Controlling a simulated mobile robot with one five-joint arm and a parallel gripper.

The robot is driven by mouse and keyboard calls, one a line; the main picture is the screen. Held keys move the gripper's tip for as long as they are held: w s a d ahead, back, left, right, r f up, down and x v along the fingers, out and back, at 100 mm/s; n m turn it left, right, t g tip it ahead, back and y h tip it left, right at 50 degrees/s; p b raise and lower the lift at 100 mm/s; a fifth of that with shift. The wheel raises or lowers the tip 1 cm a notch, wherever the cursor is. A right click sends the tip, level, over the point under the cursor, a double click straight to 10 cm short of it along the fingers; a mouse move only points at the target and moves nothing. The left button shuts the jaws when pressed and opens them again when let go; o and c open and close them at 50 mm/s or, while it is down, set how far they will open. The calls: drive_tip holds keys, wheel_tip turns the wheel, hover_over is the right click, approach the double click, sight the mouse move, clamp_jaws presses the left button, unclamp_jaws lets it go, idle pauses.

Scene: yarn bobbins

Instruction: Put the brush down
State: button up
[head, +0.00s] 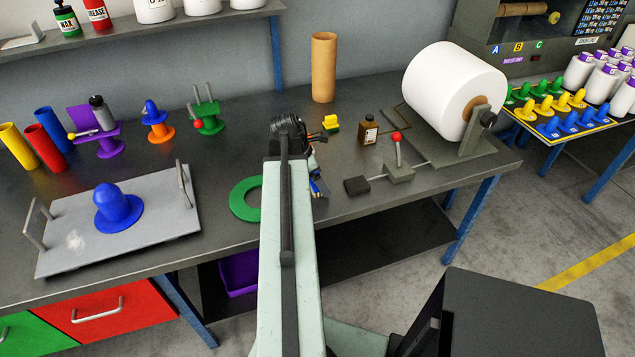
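Only a small part of the gripper shows, just right of the arm. Whether its fingers are open or shut is hidden. I cannot clearly make out a brush. Small blue and yellow parts (319,187) show low beside the gripper, and I cannot tell whether they are held. A small yellow object (331,122) lies on the bench just beyond, with orange and dark bits near it. I cannot tell whether it is the brush.
A green ring (242,198) lies left of my arm. A grey tray (165,222) with a blue bobbin-like piece (118,208) is farther left. A brown bottle (368,130), a red-knobbed lever (397,150) and a large white roll (450,90) stand right. Bare bench lies between ring and tray.

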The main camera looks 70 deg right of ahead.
drive_tip(key=shift+f, duration=0.2)
drive_tip(key=o, duration=1)
drive_tip(key=shift+r, duration=0.1)
drive_tip(key=shift+o, duration=0.2)
drive_tip(key=shift+r+p, duration=0.3)
drive_tip(key=shift+r, duration=0.15)
drive_tip(key=p+v, duration=1)
drive_tip(key=v, duration=0.1)
drive_tip(key=shift+w+r, duration=0.15)
drive_tip(key=shift+w, duration=0.05)
drive_tip(key=shift+a, duration=0.15)
